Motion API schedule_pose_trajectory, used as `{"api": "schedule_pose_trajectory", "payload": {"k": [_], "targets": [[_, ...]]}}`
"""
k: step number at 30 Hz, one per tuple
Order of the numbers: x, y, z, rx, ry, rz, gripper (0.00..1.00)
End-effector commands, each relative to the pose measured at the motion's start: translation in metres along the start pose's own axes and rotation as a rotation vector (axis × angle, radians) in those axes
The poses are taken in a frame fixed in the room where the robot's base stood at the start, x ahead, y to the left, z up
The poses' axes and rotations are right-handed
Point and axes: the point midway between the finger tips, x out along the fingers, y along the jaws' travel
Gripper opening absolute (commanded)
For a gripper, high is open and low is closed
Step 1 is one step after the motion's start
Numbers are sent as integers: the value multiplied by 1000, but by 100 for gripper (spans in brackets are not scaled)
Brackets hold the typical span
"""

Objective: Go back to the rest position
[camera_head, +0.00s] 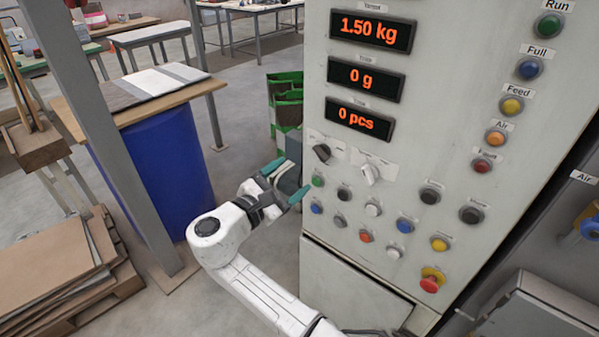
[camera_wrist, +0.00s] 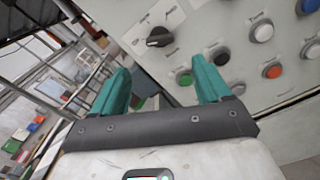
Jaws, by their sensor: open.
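My gripper (camera_head: 286,179) is at the left edge of the control panel (camera_head: 400,140), beside the lower button rows. Its two teal fingers are apart with nothing between them. In the wrist view my gripper (camera_wrist: 160,88) points toward the panel's left edge. A black rotary knob (camera_wrist: 158,38) and a green button (camera_wrist: 184,78) show just beyond the fingers there. The same black knob (camera_head: 322,152) and green button (camera_head: 317,181) show right of my gripper in the head view. I cannot tell whether a finger touches the panel.
A blue drum (camera_head: 155,170) stands left of my arm under a wooden board (camera_head: 115,95). A grey post (camera_head: 100,120) rises in front of it. Flat cardboard (camera_head: 50,260) is stacked at lower left. Green crates (camera_head: 286,100) stand behind my gripper. Open floor (camera_head: 235,105) lies between drum and crates.

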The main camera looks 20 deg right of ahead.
Motion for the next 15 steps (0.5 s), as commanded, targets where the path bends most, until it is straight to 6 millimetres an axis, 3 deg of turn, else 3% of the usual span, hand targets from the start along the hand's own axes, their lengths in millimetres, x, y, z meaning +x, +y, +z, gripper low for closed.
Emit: {"api": "schedule_pose_trajectory", "payload": {"k": [15], "targets": [[-7, 0, 0, 0, 0, -1, 77]]}}
